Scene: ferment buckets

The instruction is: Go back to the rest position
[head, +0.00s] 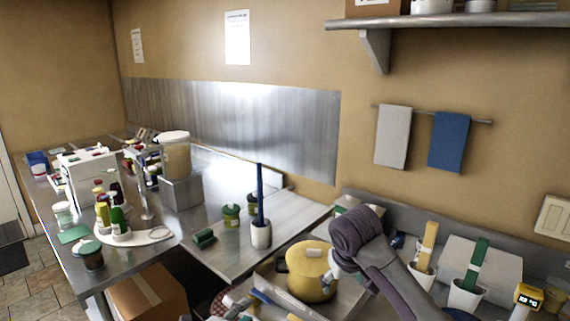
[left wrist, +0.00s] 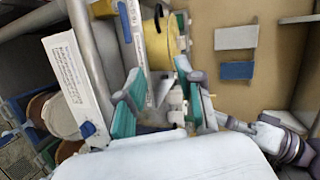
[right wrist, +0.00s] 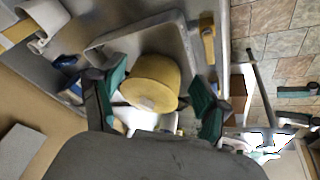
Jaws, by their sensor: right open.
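My right arm comes down from the lower right in the head view. Its gripper (head: 340,264) is beside a yellow bucket (head: 308,272) that sits in a metal basin (head: 262,278). In the right wrist view the fingers of my right gripper (right wrist: 158,76) are spread and the yellow bucket (right wrist: 152,84) shows beyond and between them; contact is unclear. In the left wrist view my left gripper (left wrist: 158,72) has its teal fingers apart and I see nothing clearly held. The yellow bucket (left wrist: 160,42) is beyond it. In the head view my left gripper is hard to make out at the bottom edge.
White containers (head: 463,298) with a yellow and a green strip stand at the right. A white pot (head: 261,234) with a blue handle stands behind the basin. The left counter holds bottles and a tall tub (head: 175,157). A cardboard box (head: 148,295) is below.

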